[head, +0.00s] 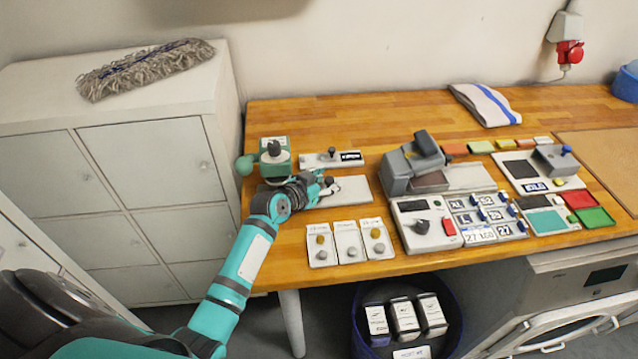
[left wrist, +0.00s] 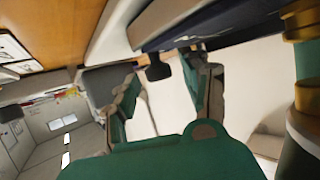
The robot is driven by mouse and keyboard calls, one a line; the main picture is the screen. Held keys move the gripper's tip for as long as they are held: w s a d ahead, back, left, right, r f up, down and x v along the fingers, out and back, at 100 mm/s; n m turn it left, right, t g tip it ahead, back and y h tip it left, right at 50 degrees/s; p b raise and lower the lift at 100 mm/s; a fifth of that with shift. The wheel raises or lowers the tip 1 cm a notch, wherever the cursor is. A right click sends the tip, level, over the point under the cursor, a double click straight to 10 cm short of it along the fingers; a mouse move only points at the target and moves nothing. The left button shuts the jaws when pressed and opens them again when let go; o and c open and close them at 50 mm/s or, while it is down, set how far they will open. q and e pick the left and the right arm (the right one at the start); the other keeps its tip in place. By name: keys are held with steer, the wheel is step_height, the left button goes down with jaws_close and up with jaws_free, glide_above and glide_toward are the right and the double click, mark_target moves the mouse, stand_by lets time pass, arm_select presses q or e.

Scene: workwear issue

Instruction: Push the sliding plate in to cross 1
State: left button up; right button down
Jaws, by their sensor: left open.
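A pale flat plate (head: 345,190) lies on the wooden table, beside the green press-like device (head: 275,155); I take it to be the sliding plate. Its left part is hidden behind my arm. My left gripper (head: 324,184) is over the left part of this plate, with its fingers toward the right. In the left wrist view the two fingers (left wrist: 162,78) are apart. A small dark knob (left wrist: 157,68) shows between them, not clearly touched by either. I cannot make out cross 1. My right gripper is not in view.
A plate with a black knob (head: 331,153) lies behind. Several small cards with buttons (head: 348,241) lie in front. A grey stamping device (head: 411,165) and a control box (head: 425,223) stand to the right. A white locker (head: 150,160) stands left of the table.

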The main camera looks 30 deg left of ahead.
arm_select(q)
steer(key=v, duration=1.1)
steer(key=shift+s+r, duration=0.2)
steer(key=shift+s, duration=0.15)
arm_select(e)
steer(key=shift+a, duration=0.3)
arm_select(q)
steer(key=shift+a, duration=0.1)
